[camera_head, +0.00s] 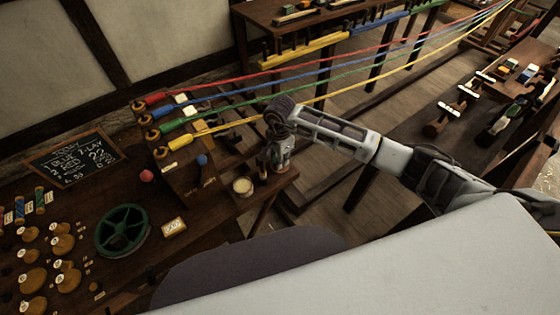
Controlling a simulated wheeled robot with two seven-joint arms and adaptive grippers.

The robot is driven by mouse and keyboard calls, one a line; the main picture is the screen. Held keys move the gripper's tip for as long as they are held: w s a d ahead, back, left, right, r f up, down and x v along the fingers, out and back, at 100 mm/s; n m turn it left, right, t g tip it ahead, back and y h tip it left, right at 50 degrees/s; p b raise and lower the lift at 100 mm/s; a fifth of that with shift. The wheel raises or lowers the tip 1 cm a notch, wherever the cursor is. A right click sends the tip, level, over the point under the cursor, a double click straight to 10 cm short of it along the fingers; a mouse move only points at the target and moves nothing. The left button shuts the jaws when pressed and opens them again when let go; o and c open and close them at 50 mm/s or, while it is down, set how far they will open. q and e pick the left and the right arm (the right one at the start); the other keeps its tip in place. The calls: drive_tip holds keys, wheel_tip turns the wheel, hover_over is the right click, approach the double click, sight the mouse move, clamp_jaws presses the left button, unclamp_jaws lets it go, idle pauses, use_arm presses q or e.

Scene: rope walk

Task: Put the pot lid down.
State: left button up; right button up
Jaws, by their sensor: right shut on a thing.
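My right gripper (281,168) points down over the right corner of the dark wooden bench. It is shut on the pot lid, which is mostly hidden by the fingers. A small brown piece shows at the left of the fingertips; I cannot tell if it is part of the lid or if it touches the bench. A small open pot (242,186) with pale contents stands upright on the bench, just left of the gripper and apart from it. My left gripper is not in view.
Red, blue, green and yellow ropes run from hooks on a wooden post behind the gripper. A small labelled block (173,227), a green wheel (122,231), a chalkboard (74,159) and several wooden spools lie left. The bench's right edge is close to the gripper.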

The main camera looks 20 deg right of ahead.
drive_tip(key=shift+f, duration=0.75)
drive_tip(key=shift+f, duration=0.15)
drive_tip(key=o, duration=0.9)
drive_tip(key=shift+c, duration=0.2)
wheel_tip(320, 180, up, 12)
drive_tip(key=b, duration=0.1)
drive_tip(key=shift+s, duration=0.2)
idle(0.6)
